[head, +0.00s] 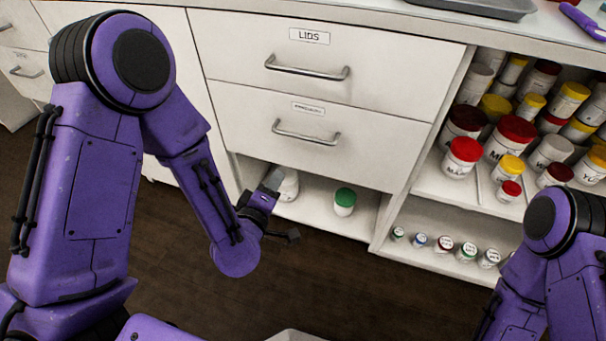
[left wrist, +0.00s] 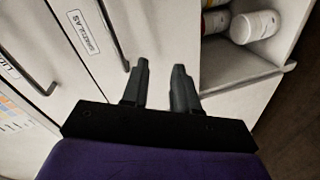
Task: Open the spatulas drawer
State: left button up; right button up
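The spatulas drawer (head: 335,159) is the white drawer under the one labelled LIDS; it is closed, flush with the cabinet front. Its bar handle (head: 306,133) is horizontal and bare. Its label (head: 308,108) is too small to read in the head view but reads SPATULAS in the left wrist view (left wrist: 83,32), beside the handle (left wrist: 113,36). My left gripper (head: 282,209) is open and empty, below and left of the handle, in front of the open shelf. Its two fingers also show apart in the left wrist view (left wrist: 160,88). My right gripper is out of view.
The LIDS drawer (head: 340,90) above is closed. The shelf below holds a green-lidded jar (head: 344,202) and a white jar (head: 289,187) partly behind my left gripper. Open shelves at right hold many jars (head: 462,158). A grey tray (head: 480,7) lies on the countertop.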

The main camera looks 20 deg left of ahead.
aim_at(302, 137)
pick_arm(q)
jog(key=w+d+r+n+t+b, duration=0.1)
jog(key=w+b, duration=0.1)
jog(key=w, duration=0.2)
jog(key=w+d+r+n+t+b, duration=0.1)
jog(key=w+r+t+b, duration=0.1)
jog(key=w, duration=0.2)
jog(key=w+d+r+n+t+h+b, duration=0.1)
jog(key=w+b, duration=0.2)
jog(key=w, duration=0.1)
jog(key=shift+w+r+n+t, duration=0.3)
jog(key=shift+r, duration=0.1)
grip_shut()
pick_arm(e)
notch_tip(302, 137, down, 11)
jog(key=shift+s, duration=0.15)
